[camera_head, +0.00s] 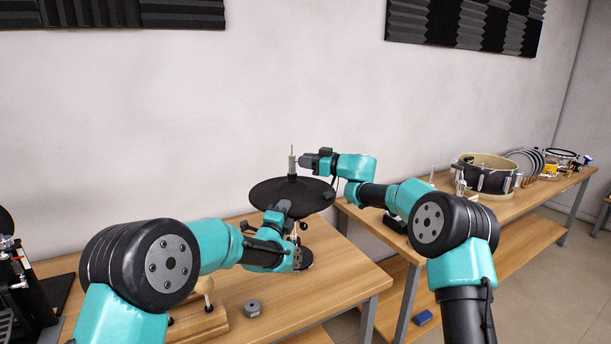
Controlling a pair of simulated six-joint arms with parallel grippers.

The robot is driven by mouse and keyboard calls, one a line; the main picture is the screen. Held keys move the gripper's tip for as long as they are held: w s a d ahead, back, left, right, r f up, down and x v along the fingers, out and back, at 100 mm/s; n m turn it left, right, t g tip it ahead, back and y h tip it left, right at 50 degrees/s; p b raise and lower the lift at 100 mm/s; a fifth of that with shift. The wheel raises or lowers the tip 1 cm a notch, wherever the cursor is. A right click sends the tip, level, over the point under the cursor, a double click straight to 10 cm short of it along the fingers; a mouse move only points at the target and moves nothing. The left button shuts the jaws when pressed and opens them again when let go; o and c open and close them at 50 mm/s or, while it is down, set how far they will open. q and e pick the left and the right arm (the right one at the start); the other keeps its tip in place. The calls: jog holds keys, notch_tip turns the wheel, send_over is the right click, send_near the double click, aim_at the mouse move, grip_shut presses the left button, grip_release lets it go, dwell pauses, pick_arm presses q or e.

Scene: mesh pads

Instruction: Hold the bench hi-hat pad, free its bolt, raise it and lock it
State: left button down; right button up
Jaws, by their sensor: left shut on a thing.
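The hi-hat pad (262,194) is a round black disc, mounted level on a stand on the near wooden bench. A silver rod with a bolt (292,163) rises from its middle. My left gripper (284,207), the lower one, is shut on the pad's near edge; its fingertips are small and partly hidden. My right gripper (302,161) is beside the bolt above the pad, coming from the right. Its fingers are too small to tell open from shut.
The near bench (345,275) has a grey nut-shaped piece (252,307) and a wooden block (203,325) at its front. The right bench (535,193) holds a drum (485,177) and other percussion pieces. Dark equipment (35,290) stands at the left edge.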

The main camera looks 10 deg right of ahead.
pick_arm(q)
jog(key=shift+r, duration=0.35)
pick_arm(e)
jog(key=o, duration=0.3)
jog(key=shift+w+f, duration=0.1)
jog(key=shift+f, duration=0.4)
pick_arm(q)
jog(key=shift+r, duration=0.1)
pick_arm(e)
jog(key=shift+d+f, duration=0.1)
jog(key=shift+d, duration=0.1)
jog(key=v, duration=0.8)
jog(key=r+v, duration=0.1)
jog(key=v, duration=0.2)
jog(key=shift+s+d, duration=0.2)
jog(key=shift+s, duration=0.2)
pick_arm(q)
jog(key=c, duration=1)
grip_release()
jog(key=shift+f, duration=0.25)
jog(key=shift+c, duration=0.2)
